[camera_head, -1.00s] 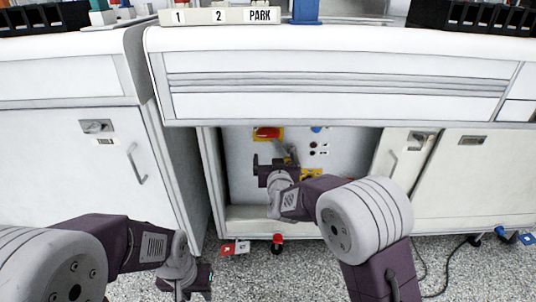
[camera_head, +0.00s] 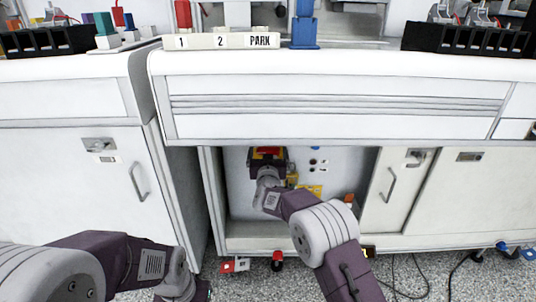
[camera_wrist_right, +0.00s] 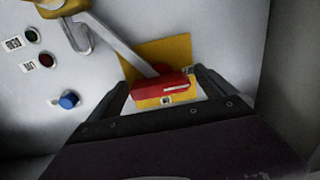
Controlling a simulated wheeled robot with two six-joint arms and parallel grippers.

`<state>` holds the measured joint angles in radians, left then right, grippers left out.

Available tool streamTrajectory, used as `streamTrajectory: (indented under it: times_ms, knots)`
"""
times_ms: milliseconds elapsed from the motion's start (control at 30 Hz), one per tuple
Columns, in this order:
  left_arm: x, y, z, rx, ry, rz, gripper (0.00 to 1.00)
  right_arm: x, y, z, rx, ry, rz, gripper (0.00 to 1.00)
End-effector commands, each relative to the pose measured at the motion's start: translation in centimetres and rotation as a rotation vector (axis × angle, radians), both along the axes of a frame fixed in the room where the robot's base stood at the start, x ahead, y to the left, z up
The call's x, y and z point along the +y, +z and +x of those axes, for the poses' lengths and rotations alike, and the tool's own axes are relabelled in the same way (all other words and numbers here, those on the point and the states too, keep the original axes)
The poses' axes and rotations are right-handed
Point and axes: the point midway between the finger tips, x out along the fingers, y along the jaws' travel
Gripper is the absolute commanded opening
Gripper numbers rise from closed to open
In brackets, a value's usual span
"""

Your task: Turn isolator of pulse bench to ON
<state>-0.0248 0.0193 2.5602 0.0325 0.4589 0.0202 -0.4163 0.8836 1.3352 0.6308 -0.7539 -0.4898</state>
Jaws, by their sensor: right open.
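The isolator is a red handle (camera_wrist_right: 160,89) on a yellow plate (camera_wrist_right: 165,55) on the back panel of the open bench cabinet. In the head view only part of the red handle (camera_head: 267,150) shows above my right gripper (camera_head: 267,158). In the wrist view my right gripper (camera_wrist_right: 160,80) is open, with one finger on each side of the red handle. I cannot tell whether the fingers touch it. A grey bar (camera_wrist_right: 122,47) runs from the upper left to the handle. My left gripper (camera_head: 203,290) is low at the bottom edge, mostly cut off.
A blue knob (camera_wrist_right: 69,99), a green button (camera_wrist_right: 32,35) and a red button (camera_wrist_right: 46,60) sit on the same panel. The cabinet's side wall (camera_wrist_right: 287,80) is close on the right in the wrist view. The bench top's front (camera_head: 335,122) overhangs the opening.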

Motion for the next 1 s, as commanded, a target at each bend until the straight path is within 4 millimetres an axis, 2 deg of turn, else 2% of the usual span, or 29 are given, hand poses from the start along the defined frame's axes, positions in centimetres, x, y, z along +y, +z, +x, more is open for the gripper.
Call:
streamTrajectory:
  times_ms: [200, 400, 433, 733, 1000]
  knots:
    - [0.0, 0.05, 0.01, -0.001, 0.0, 0.0, 0.36, -0.01, 0.07, 0.05, 0.001, 0.0, 0.0, 0.95]
    - [0.0, 0.05, 0.02, -0.001, 0.0, 0.0, 0.36, -0.01, 0.07, 0.03, 0.0, 0.0, 0.0, 0.39]
    - [0.0, 0.05, 0.02, -0.001, 0.0, 0.0, 0.36, -0.01, 0.07, 0.03, 0.001, 0.0, 0.0, 0.32]
    - [0.0, 0.14, 0.02, -0.001, 0.0, 0.0, 0.36, 0.0, 0.1, 0.02, 0.001, 0.0, 0.041, 0.32]
    - [0.0, 0.37, 0.01, -0.001, 0.0, 0.0, 0.36, 0.0, 0.13, 0.04, 0.0, 0.0, 0.22, 0.32]
